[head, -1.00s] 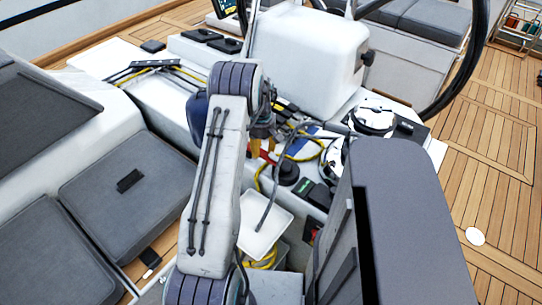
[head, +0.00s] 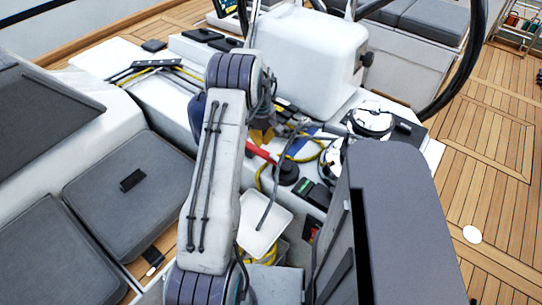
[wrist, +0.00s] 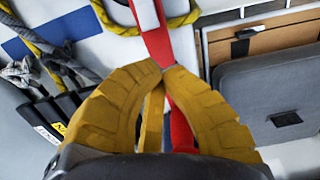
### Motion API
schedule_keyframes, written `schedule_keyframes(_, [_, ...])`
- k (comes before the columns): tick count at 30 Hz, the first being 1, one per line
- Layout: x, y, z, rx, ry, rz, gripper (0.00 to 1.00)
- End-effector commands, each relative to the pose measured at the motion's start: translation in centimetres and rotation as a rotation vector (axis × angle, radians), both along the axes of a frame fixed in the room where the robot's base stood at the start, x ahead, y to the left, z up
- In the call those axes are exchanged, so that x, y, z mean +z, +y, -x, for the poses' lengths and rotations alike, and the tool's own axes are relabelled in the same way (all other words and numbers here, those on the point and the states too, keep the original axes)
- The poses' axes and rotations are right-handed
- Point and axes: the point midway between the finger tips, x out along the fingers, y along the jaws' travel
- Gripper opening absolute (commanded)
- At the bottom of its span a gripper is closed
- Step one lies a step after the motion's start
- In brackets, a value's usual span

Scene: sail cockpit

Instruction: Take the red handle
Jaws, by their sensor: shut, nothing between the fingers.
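The red handle (head: 262,153) lies on the white cockpit console, just right of my arm in the head view. It runs to a dark round base. In the wrist view the red handle (wrist: 156,42) runs from the top edge down behind my fingers, and part shows again between them. My gripper (wrist: 160,72) has yellow ribbed fingers with the tips together, empty, in front of the handle. In the head view my gripper (head: 261,136) is partly hidden by my arm and sits just beyond the handle. I cannot tell whether the fingers touch it.
Yellow rope (head: 307,153) and dark lines lie close around the handle. A black round winch base (head: 288,174) stands to its right. A white box (head: 262,232) is nearer. Grey cushions (head: 130,190) lie left, a white pedestal (head: 310,45) stands behind, and teak deck is open at right.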

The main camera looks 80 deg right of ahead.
Motion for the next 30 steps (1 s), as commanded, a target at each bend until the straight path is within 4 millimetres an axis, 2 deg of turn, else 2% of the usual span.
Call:
schedule_keyframes(7, [0.04, -0.01, 0.01, 0.0, 0.0, 0.0, 0.0])
schedule_keyframes(15, [0.02, 0.0, 0.0, 0.0, 0.0, 0.0, 0.23])
schedule_keyframes(20, [0.01, 0.01, 0.01, 0.0, 0.0, 0.0, 0.25])
schedule_keyframes(21, [-0.09, 0.06, 0.0, 0.0, 0.0, -0.002, 0.31])
schedule_keyframes(27, [-0.05, 0.04, 0.0, 0.0, 0.0, -0.001, 0.49])
schedule_keyframes(30, [-0.02, 0.02, 0.0, 0.0, -0.001, -0.001, 0.54])
